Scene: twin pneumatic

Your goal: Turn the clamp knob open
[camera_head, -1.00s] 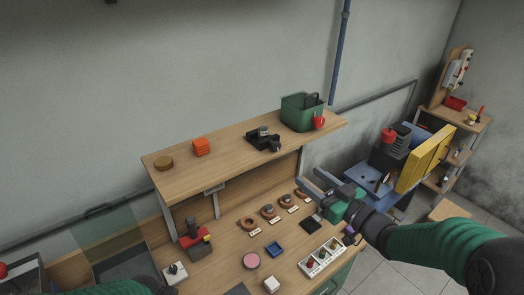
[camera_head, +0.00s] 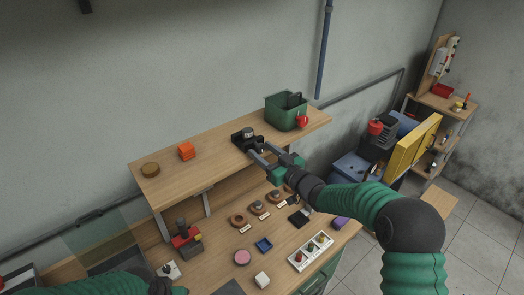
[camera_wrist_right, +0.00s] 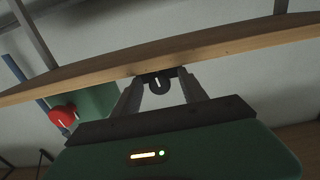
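A black clamp (camera_head: 238,136) with a grey cylinder on it stands on the raised wooden shelf. Its round black knob (camera_wrist_right: 157,82) has a white mark and faces out over the shelf's front edge in the right wrist view. My right gripper (camera_head: 259,152) is open at that front edge, just before the clamp. In the right wrist view its two fingers (camera_wrist_right: 162,90) stand left and right of the knob, with gaps visible. I cannot tell how deep the knob sits between them.
A green bin (camera_head: 279,115) with a red round piece (camera_head: 303,121) stands right of the clamp. An orange block (camera_head: 186,151) and a brown disc (camera_head: 150,169) sit at the left of the shelf (camera_head: 212,153). Several small parts lie on the bench below.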

